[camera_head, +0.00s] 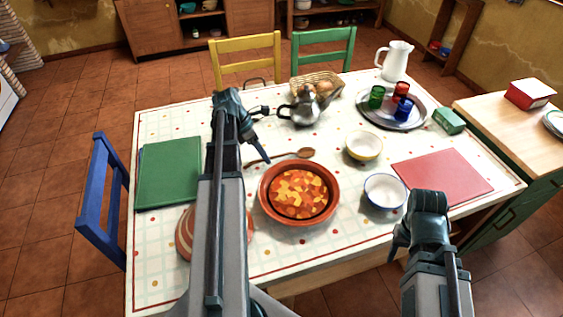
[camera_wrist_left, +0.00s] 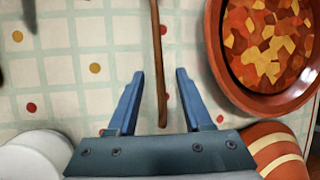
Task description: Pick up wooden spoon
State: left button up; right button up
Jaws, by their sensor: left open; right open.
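The wooden spoon (camera_head: 280,157) lies on the tablecloth behind the red clay bowl, its bowl end toward the right in the head view. In the left wrist view the spoon's handle (camera_wrist_left: 158,62) runs down from the top edge, its end between the fingers in the picture. My left gripper (camera_head: 262,133) is open and empty above the table by the spoon; its two blue fingers (camera_wrist_left: 158,98) are apart in the wrist view. I cannot tell its exact height. My right gripper (camera_head: 402,240) is at the table's front edge, right of the white bowl, away from the spoon.
The clay bowl of food (camera_head: 265,207) is close to the spoon. A metal teapot (camera_head: 304,108) and bread basket (camera_head: 328,88) stand behind. Bowls (camera_head: 363,147) (camera_head: 384,191) and a red mat (camera_head: 443,177) are right.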

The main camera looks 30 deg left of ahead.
pick_arm(q)
jog(key=shift+b+x, duration=0.3)
jog(key=shift+x, duration=0.6)
jog(key=shift+r, duration=0.1)
pick_arm(e)
jog(key=shift+f, duration=0.7)
pick_arm(q)
grip_shut()
jog(key=shift+r, duration=0.1)
pick_arm(e)
jog(key=shift+r, duration=0.1)
pick_arm(q)
notch_tip(320, 180, up, 10)
jog(key=p, duration=1)
pick_arm(e)
notch_tip(320, 180, up, 10)
